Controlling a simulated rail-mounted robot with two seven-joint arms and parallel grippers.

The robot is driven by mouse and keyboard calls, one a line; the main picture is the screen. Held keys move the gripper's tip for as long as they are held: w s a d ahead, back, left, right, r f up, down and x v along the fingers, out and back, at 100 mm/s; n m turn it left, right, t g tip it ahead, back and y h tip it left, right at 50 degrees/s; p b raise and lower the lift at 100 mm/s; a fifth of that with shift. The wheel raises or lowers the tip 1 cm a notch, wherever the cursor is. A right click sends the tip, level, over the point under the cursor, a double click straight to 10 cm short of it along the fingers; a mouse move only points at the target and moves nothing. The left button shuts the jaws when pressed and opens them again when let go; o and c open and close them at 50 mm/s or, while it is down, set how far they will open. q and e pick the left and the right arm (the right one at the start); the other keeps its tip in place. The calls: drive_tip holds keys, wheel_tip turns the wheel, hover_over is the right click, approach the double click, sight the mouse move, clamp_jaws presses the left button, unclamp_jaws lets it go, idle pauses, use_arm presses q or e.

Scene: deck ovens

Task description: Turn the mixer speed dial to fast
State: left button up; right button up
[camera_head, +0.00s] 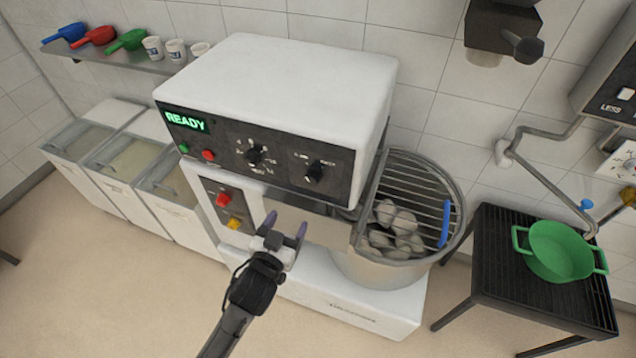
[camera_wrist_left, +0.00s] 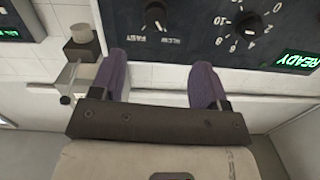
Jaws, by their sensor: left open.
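The white mixer (camera_head: 278,75) has a dark control panel on its front. The speed dial (camera_head: 315,171) is a black knob at the panel's right part, with small labels above it. In the left wrist view, which is upside down, the speed dial (camera_wrist_left: 155,16) shows between SLOW and FAST labels. I cannot tell where its pointer stands. My left gripper (camera_head: 285,226) is open and empty, below and in front of the panel, apart from the dial. In the wrist view its purple fingers (camera_wrist_left: 160,75) point toward the dial. My right gripper is not in view.
A numbered timer dial (camera_head: 255,155) sits left of the speed dial, near a green READY display (camera_head: 186,121). Red (camera_head: 223,199) and yellow (camera_head: 234,223) buttons are lower left. The mixer bowl with its wire guard (camera_head: 432,188) stands right; a green pot (camera_head: 560,250) is beyond.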

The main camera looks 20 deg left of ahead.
sight(310, 181)
use_arm(q)
drive_tip(key=shift+n+t, duration=0.3)
drive_tip(key=w, duration=1.3)
drive_tip(key=shift+w+d+r, duration=0.4)
drive_tip(key=c, duration=0.9)
